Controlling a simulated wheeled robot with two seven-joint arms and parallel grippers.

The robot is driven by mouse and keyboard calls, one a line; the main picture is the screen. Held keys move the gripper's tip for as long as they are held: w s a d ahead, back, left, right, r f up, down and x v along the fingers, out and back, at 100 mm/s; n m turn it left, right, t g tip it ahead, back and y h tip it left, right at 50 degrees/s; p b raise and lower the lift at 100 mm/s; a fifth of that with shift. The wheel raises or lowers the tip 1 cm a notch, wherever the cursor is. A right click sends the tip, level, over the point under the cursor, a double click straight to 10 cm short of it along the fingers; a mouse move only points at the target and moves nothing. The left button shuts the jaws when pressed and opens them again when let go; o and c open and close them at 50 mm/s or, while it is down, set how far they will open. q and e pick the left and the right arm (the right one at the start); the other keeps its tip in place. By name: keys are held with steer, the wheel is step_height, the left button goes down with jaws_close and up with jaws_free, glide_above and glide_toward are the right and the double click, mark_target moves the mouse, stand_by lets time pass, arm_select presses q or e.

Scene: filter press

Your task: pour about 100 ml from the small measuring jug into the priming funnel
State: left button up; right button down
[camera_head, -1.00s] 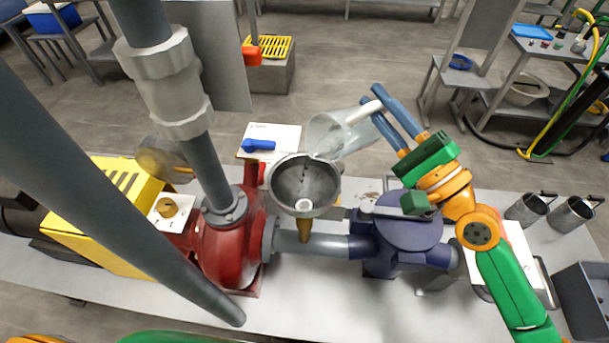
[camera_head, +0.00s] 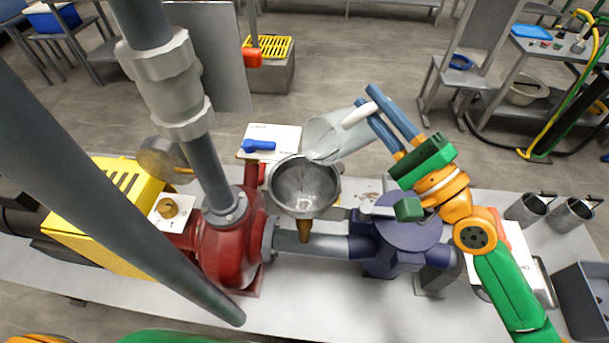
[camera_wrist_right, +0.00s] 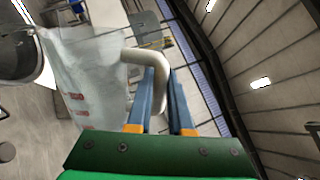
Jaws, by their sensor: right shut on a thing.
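The small measuring jug (camera_head: 332,136) is translucent with a white handle (camera_head: 360,114). It is tilted, its mouth toward the left over the rim of the priming funnel. My right gripper (camera_head: 368,96) is shut on the jug's handle; the right wrist view shows the blue fingers on both sides of the handle (camera_wrist_right: 135,57) and red markings on the jug (camera_wrist_right: 85,75). The priming funnel (camera_head: 304,208) is a grey metal cone with a brass stem, above the grey pipe. Clear liquid appears to lie in the funnel. The jug's liquid level cannot be told. My left gripper is not in view.
The red pump body (camera_head: 228,250) and an upright grey pipe stand left of the funnel. A blue-purple valve body (camera_head: 400,235) stands to the right, below my right arm. Two metal cups (camera_head: 570,213) and a grey bin (camera_head: 585,290) are at far right.

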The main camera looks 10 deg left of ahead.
steer(key=shift+s+a+r, duration=0.15)
steer(key=shift+s+a, duration=0.05)
steer(key=shift+w+d+f+m+b, duration=0.3)
steer(key=shift+w+d+f+b, duration=0.15)
steer(key=shift+w+f+b, duration=0.15)
steer(key=m+p, duration=0.1)
steer(key=w+d+m+h+p, duration=0.1)
steer(key=m+p, duration=0.1)
steer(key=m+t+h+p, duration=0.1)
steer(key=shift+w+d+r+m, duration=0.3)
steer(key=shift+w+m, duration=0.1)
steer(key=shift+w+d+f, duration=0.1)
steer(key=shift+w+f, duration=0.05)
steer(key=shift+f, duration=0.45)
steer(key=shift+w+d+r+m+h+p, duration=0.2)
steer(key=shift+m+h+p, duration=0.2)
steer(key=shift+m+p, duration=0.4)
steer(key=shift+f+m, duration=0.3)
steer(key=shift+m, duration=0.1)
steer(key=shift+f, duration=0.1)
